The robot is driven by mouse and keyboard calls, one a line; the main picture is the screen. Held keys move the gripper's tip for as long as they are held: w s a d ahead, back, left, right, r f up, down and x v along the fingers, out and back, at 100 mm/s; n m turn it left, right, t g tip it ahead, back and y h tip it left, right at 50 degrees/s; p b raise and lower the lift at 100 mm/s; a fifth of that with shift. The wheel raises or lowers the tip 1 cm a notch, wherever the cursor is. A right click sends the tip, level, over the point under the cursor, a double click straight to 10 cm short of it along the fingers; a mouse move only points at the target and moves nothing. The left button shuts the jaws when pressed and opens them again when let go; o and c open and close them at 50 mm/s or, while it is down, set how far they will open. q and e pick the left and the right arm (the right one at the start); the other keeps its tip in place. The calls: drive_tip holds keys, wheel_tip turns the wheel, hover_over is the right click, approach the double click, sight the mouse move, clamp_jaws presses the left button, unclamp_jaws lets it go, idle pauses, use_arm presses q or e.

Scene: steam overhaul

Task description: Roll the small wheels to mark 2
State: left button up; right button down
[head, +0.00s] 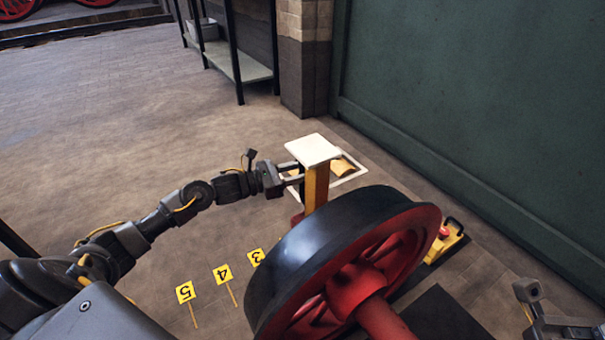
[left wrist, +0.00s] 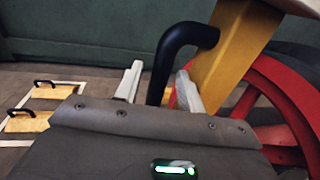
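A wheel (head: 282,256) with a dark tread, red spokes and a red axle (head: 372,312) stands at lower centre; red spokes (left wrist: 258,92) also show in the left wrist view. Yellow number signs 5 (head: 185,292), 4 (head: 222,273) and 3 (head: 256,257) stand left of it. No sign 2 is visible. My left gripper (head: 289,172) is beside a yellow post (head: 316,187) with a pale top plate (head: 313,150). In the left wrist view, its fingers are apart, with a black handle (left wrist: 165,65) between them. My right gripper (head: 540,312) is at the lower right edge, partly cut off.
Yellow blocks with black handles (left wrist: 54,90) lie in a white floor outline (head: 350,181). A yellow unit with a red top (head: 445,238) sits right of the wheel. A green wall (head: 470,100) bounds the right; the floor at left is clear.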

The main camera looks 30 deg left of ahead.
use_arm(q)
drive_tip(key=shift+x, duration=0.8)
drive_tip(key=shift+c, duration=0.5)
clamp_jaws()
